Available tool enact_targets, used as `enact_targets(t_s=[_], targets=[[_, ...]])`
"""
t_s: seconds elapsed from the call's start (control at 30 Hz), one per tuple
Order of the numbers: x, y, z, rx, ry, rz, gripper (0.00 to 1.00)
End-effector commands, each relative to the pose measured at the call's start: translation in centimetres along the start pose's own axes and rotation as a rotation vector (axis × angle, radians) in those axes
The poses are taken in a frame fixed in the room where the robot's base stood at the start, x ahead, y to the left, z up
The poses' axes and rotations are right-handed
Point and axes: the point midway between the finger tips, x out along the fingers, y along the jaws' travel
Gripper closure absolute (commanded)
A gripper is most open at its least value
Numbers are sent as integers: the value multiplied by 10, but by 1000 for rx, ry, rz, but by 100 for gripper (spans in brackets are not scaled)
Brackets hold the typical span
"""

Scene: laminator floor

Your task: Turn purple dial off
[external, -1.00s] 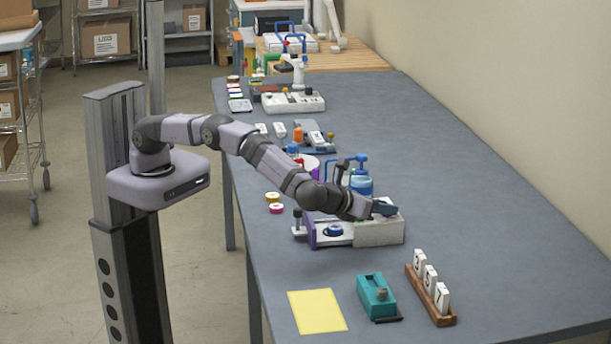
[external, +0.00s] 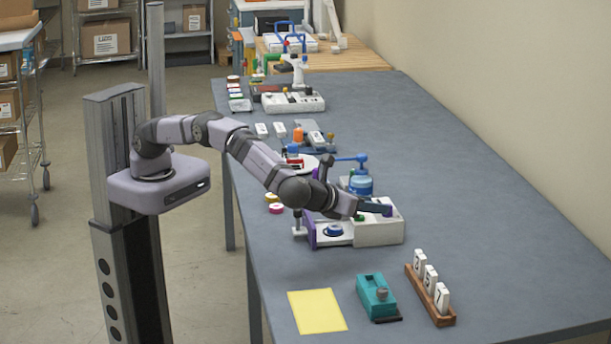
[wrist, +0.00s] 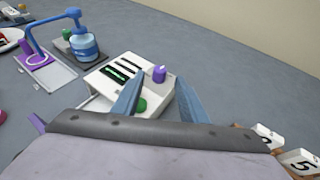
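The purple dial (wrist: 159,74) stands on top of a white machine (wrist: 108,88), with a pale mark on its upper face. In the external view, purple shows at the end of my gripper, on the right part of the white machine (external: 378,234). My gripper (wrist: 158,82) is open, with one blue-grey finger to the left and one to the right of the dial in the wrist view. The dial appears level with or just beyond the fingertips; I see no contact. A green button (wrist: 140,104) shows between the fingers, nearer my wrist.
A blue pump-like bottle (external: 360,184) with a blue arm stands behind the machine. A blue round knob (external: 333,230) sits at its left. A teal device (external: 376,294), a yellow sheet (external: 317,311) and a number-block rack (external: 430,295) lie in front. The table's right side is clear.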

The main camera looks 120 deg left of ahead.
Motion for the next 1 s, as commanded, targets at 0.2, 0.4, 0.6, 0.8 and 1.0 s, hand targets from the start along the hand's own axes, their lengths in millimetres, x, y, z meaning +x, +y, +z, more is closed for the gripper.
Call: enact_targets(t_s=[0.2,0.4,0.6,0.8,1.0], targets=[[-20,0,0,1,-1,-1,61],[-24,0,0,1,-1,0,61],[-23,0,1,1,0,0,61],[-12,1,9,2,48,-27,61],[15,11,25,-11,199,-118,61]])
